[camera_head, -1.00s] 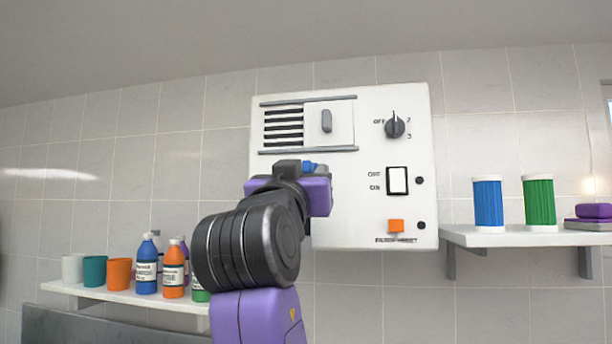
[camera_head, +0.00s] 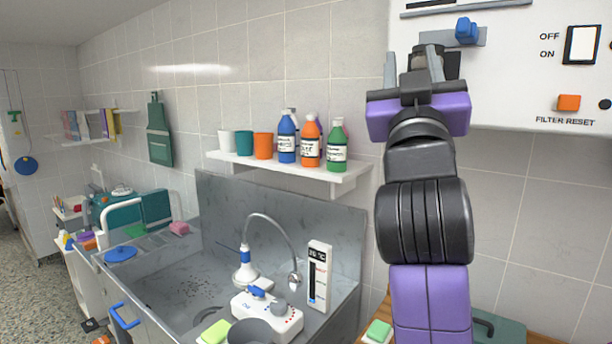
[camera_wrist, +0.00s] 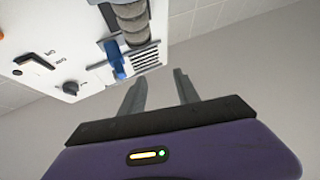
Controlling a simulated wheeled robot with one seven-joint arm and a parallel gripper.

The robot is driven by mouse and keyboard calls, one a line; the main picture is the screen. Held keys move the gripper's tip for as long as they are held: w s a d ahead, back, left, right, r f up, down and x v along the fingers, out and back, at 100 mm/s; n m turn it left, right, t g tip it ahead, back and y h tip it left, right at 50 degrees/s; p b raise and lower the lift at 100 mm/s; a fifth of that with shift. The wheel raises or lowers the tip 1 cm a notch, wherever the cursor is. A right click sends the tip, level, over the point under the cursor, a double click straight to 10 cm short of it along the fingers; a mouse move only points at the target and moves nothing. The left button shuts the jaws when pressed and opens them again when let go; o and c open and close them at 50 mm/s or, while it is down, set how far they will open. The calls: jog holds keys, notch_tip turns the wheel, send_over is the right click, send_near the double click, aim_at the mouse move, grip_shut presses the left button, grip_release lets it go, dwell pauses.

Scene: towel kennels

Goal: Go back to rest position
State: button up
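My gripper (camera_head: 413,70) is raised in front of the white wall panel, at the right of the head view. Its two grey fingers point up and stand apart with nothing between them. In the wrist view my gripper (camera_wrist: 160,92) also shows spread, empty fingers. The white control panel (camera_head: 540,95) is cut off by the top right of the head view. It carries a white rocker switch (camera_head: 582,45) marked OFF and ON, an orange filter reset button (camera_head: 568,102) and a blue knob (camera_head: 466,30). The wrist view shows the panel upside down, with a dark dial (camera_wrist: 71,88).
A wall shelf (camera_head: 345,179) with cups and bottles is left of my arm. Below it is a metal sink (camera_head: 180,290) with a curved faucet (camera_head: 275,225) and a white device (camera_head: 268,318). Floor (camera_head: 40,285) is open at far left.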

jog(key=s+a+f+n+g+y, duration=0.15)
jog(key=s+f+y, duration=0.3)
jog(key=f, duration=1.15)
jog(key=s+f+n+y, duration=0.3)
jog(key=s+f, duration=0.3)
jog(key=f, duration=1)
jog(key=s+d+f+m+g, duration=0.1)
jog(key=s+d+f+g, duration=0.1)
jog(key=s+f, duration=0.6)
jog(key=s+d+f+m+g+h, duration=0.1)
jog(key=s+d+f+g, duration=0.1)
jog(key=s+f, duration=0.6)
jog(key=s+d+f+m+g, duration=0.2)
jog(key=s+f, duration=0.6)
jog(key=s, duration=1.1)
jog(key=g, duration=0.2)
jog(key=shift+s+d+g+h, duration=0.15)
jog(key=shift+d+g+h, duration=0.2)
